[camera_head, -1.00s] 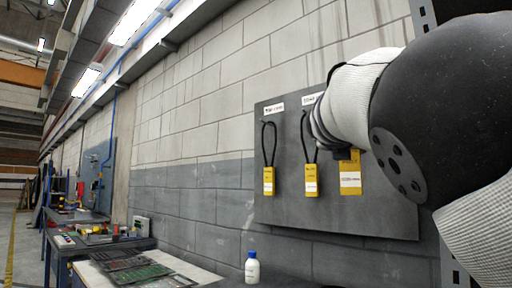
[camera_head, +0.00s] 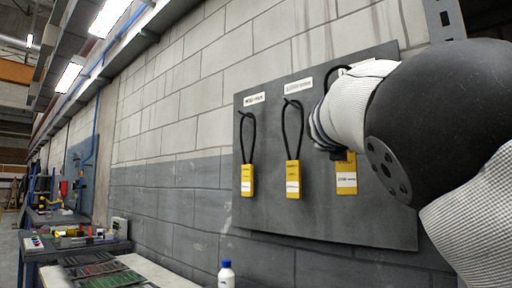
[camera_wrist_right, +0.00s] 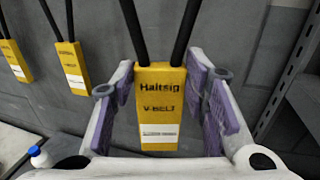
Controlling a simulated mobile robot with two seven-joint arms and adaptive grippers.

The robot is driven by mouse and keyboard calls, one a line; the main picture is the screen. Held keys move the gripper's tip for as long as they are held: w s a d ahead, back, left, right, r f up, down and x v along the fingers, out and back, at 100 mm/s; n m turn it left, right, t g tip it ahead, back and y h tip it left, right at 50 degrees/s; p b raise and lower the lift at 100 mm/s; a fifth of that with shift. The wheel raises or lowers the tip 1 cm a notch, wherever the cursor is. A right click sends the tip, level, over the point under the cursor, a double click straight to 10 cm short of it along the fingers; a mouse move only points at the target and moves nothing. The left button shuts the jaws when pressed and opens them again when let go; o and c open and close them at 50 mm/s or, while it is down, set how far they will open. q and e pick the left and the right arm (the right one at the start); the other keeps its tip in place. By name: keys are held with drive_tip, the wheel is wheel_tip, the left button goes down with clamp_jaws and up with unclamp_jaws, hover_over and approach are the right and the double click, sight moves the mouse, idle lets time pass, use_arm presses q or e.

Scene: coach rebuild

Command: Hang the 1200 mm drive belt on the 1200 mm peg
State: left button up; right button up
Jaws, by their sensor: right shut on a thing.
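My right gripper (camera_wrist_right: 165,95) has its purple-padded fingers on either side of the yellow sleeve of a black drive belt (camera_wrist_right: 160,115) and is shut on it. The sleeve reads V-BELT; its lower label is too blurred to read. Both black strands run up out of the wrist view. In the head view this sleeve (camera_head: 346,178) shows below my right wrist, in front of the board's right part. A black loop shows above the wrist; my arm hides its peg and the gripper. My left gripper is not in view.
A dark board (camera_head: 270,215) is on the block wall. Two other belts with yellow sleeves, a left one (camera_head: 247,180) and a middle one (camera_head: 293,178), hang on it under white labels. A white bottle with a blue cap (camera_head: 227,275) stands below. A metal upright is at right.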

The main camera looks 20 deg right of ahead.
drive_tip(key=w+d+f, duration=0.1)
drive_tip(key=w+d, duration=0.3)
drive_tip(key=d, duration=0.5)
drive_tip(key=shift+w+f, duration=0.2)
drive_tip(key=shift+w, duration=0.2)
drive_tip(key=shift+d, duration=0.1)
idle(0.6)
drive_tip(key=o, duration=1.5)
drive_tip(key=shift+c, duration=0.2)
drive_tip(key=shift+f, duration=0.1)
drive_tip(key=v, duration=1.2)
